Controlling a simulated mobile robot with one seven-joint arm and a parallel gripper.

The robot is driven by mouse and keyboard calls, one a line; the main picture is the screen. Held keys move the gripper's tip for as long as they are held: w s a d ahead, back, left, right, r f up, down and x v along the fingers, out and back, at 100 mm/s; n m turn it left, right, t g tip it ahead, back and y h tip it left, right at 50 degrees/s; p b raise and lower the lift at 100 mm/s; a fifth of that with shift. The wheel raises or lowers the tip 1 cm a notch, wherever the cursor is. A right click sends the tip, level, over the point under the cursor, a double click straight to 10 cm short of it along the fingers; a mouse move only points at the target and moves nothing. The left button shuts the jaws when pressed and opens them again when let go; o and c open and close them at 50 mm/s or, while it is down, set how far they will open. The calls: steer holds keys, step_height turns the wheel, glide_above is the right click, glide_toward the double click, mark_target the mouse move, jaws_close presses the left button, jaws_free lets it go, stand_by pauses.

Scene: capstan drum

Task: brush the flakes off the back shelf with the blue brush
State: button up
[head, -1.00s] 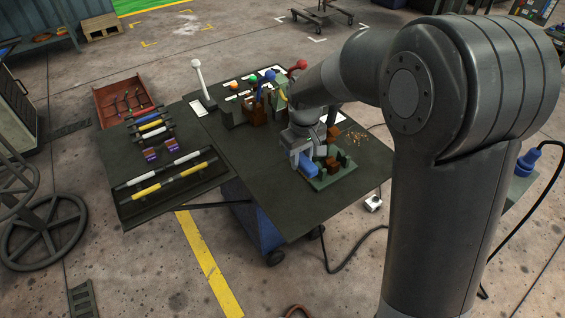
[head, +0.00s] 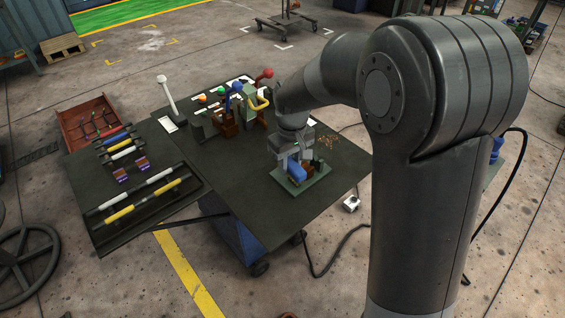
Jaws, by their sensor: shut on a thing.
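A small blue block-like thing (head: 297,172), which may be the blue brush, is just below my gripper (head: 294,158). My gripper points down and is shut on it; the fingers are small and partly hidden, and no bristles can be made out. The blue thing is over or in a green tray (head: 287,189) with brown blocks (head: 308,167); whether it touches the tray I cannot tell. Orange-brown flakes (head: 328,142) lie scattered on a dark top, right of and behind my gripper. I cannot make out a separate back shelf edge there.
A stand with coloured knobs (head: 228,122) and a white post (head: 167,95) stand at the table's back. A lower rack with white and yellow rods (head: 150,195) and a red tray (head: 85,122) are at left. The dark table's (head: 235,205) front is clear.

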steer(key=w+d+f+m, duration=0.1)
steer(key=w+d+m, duration=0.45)
steer(key=d, duration=0.35)
steer(key=w+d+f+m, duration=0.1)
steer(key=w+d+m, duration=0.45)
steer(key=d, duration=0.25)
steer(key=w+a+n, duration=0.1)
steer(key=w+n, duration=0.2)
steer(key=w, duration=1.6)
steer(key=shift+a+f, duration=0.15)
steer(key=shift+f, duration=3.25)
steer(key=shift+s+a+f, duration=0.2)
steer(key=shift+a+f, duration=0.05)
steer(key=shift+f, duration=0.3)
steer(key=shift+s+a+f, duration=0.2)
steer(key=shift+f, duration=0.3)
steer(key=shift+c, duration=0.3)
steer(key=shift+s+a, duration=3.2)
steer(key=shift+s+d, duration=0.3)
steer(key=shift+d, duration=0.1)
steer(key=shift+w+d, duration=0.1)
steer(key=shift+d, duration=0.2)
steer(key=shift+w+d, duration=3.45)
steer(key=shift+s+d, duration=0.3)
steer(key=shift+s, duration=0.1)
steer(key=shift+s+a, duration=3.5)
steer(key=shift+s+a+r, duration=0.1)
steer(key=shift+r, duration=0.1)
step_height(320, 180, up, 8)
